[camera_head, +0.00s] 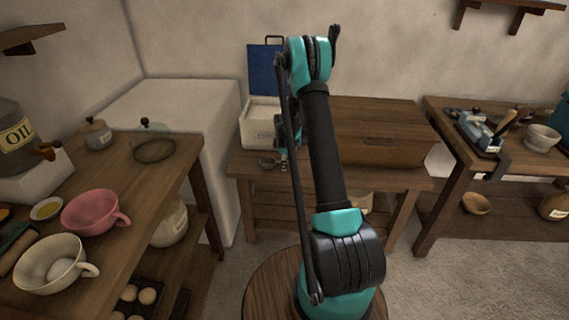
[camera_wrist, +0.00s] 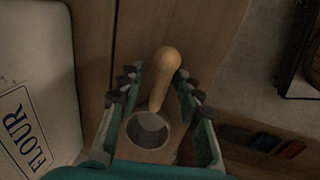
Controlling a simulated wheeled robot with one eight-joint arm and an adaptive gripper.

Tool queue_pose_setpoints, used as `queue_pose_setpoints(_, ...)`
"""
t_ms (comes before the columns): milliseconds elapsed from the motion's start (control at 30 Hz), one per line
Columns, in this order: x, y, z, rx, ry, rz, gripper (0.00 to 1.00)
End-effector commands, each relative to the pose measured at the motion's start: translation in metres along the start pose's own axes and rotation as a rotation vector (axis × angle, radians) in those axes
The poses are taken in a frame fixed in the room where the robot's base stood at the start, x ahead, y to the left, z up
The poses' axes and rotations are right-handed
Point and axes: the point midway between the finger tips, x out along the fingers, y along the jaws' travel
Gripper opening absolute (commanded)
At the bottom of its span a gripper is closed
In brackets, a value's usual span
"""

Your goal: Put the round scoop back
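The round scoop (camera_wrist: 149,128) has a round grey metal cup and a pale wooden handle (camera_wrist: 167,72). In the wrist view it lies between the two fingers of my gripper (camera_wrist: 156,84), with the handle pointing away from the wrist. Gaps show between the fingers and the handle, so my gripper looks open around it. In the head view my gripper (camera_head: 288,136) is above the left part of the middle table (camera_head: 245,165), and a small grey scoop (camera_head: 267,163) shows on the tabletop just below. The fingertips are hard to make out there.
A white flour bin (camera_head: 258,122) with its blue lid (camera_head: 265,70) raised stands at left of my gripper; its FLOUR label shows in the wrist view (camera_wrist: 22,130). A wooden chest (camera_head: 385,135) stands right. The left counter holds a pink cup (camera_head: 90,212) and a cream cup (camera_head: 50,264).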

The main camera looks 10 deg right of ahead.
Motion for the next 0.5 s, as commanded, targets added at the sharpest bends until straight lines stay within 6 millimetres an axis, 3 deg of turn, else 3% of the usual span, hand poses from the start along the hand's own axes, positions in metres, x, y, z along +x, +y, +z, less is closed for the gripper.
queue_pose_setpoints(267,-0.003,0.000,0.000,0.000,0.000,0.000,0.35)
queue_pose_setpoints(500,-0.032,0.000,0.000,0.000,0.000,0.000,0.35)
